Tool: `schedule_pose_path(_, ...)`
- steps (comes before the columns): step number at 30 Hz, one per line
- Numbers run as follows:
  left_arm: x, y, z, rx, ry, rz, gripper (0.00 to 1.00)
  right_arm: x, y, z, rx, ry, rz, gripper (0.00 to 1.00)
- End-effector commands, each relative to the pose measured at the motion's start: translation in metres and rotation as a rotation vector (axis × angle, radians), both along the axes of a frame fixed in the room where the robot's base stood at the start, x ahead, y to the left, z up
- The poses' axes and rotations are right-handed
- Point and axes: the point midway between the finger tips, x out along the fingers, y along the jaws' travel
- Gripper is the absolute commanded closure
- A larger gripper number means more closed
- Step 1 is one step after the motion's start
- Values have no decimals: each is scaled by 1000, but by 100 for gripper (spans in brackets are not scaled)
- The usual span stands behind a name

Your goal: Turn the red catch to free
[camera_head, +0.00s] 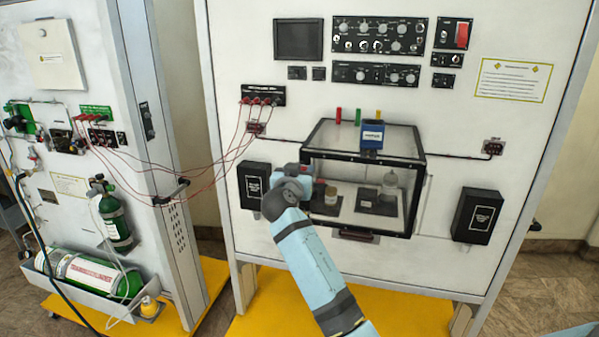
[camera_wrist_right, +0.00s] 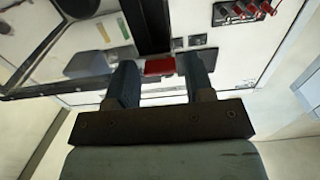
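The red catch (camera_wrist_right: 160,66) shows in the right wrist view as a small red block between the tips of my right gripper (camera_wrist_right: 160,78). A gap shows on the left finger's side; I cannot tell whether the right finger touches it. The two dark fingers stand apart, so the gripper is open. In the head view my right gripper (camera_head: 306,184) is at the left front edge of the clear, black-framed chamber (camera_head: 424,185). My left gripper is not in view.
Black boxes (camera_head: 254,184) and (camera_head: 477,215) flank the chamber. Red leads (camera_head: 215,160) hang left, toward a second panel with green cylinders (camera_head: 116,222).

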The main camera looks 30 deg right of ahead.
Motion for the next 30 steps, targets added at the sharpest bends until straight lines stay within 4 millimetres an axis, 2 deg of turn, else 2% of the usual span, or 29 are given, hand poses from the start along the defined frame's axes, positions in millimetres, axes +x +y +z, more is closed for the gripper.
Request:
schedule_pose_path(1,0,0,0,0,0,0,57,0,0,0,0,0,0,63)
schedule_pose_path(4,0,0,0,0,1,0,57,0,0,0,0,0,0,86)
schedule_pose_path(5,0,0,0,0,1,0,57,0,0,0,0,0,0,90)
schedule_pose_path(17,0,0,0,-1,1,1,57,0,0,0,-43,51,0,90)
schedule_pose_path(30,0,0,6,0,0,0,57,0,1,3,-274,321,1,90)
